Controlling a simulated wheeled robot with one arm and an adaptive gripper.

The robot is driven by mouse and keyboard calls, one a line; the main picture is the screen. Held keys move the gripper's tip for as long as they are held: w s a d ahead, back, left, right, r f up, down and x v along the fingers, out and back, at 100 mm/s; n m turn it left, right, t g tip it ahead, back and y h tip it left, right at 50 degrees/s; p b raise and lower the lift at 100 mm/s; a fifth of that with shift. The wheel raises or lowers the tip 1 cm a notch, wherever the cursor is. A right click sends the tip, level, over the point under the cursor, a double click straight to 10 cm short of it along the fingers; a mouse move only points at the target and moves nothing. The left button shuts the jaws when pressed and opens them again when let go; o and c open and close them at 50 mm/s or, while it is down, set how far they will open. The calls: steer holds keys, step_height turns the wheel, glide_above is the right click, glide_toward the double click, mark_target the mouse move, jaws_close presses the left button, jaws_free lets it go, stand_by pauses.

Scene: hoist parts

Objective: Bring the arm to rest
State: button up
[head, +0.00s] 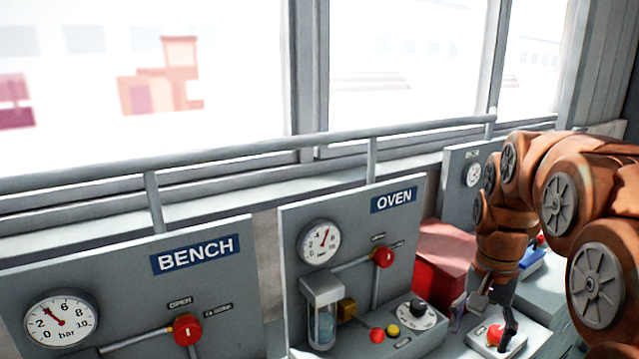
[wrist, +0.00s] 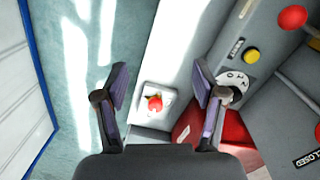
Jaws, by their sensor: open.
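My gripper (head: 483,322) hangs from my orange-brown arm at the right of the head view, pointing down. Its two fingers are spread wide with nothing between them. In the wrist view my gripper (wrist: 161,85) also shows open and empty. A red round button (head: 495,334) on a pale box lies just below or behind the fingers. In the wrist view the red button (wrist: 155,103) sits on its white plate, seen through the gap between the fingers. I cannot tell how far above it the fingers are.
The grey OVEN panel (head: 345,218) with gauge, red valve knob and dial stands left of the gripper. The BENCH panel (head: 120,290) stands further left. A red box (head: 443,262) is behind the gripper. A handrail (head: 250,145) runs along the windows. Space above the panels looks clear.

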steer(key=s+a+f+n+p, duration=0.1)
steer(key=s+a+n, duration=0.1)
steer(key=s, duration=0.6)
steer(key=s+a+f+n+p, duration=0.1)
steer(key=s+a+f+n, duration=0.1)
steer(key=s, duration=0.5)
steer(key=s+a+f+n+g+p, duration=0.1)
steer(key=s+a+f+n, duration=0.1)
steer(key=s+a, duration=0.3)
steer(key=s+n, duration=0.1)
steer(key=s, duration=0.2)
steer(key=shift+s+n, duration=0.3)
steer(key=shift+n, duration=0.1)
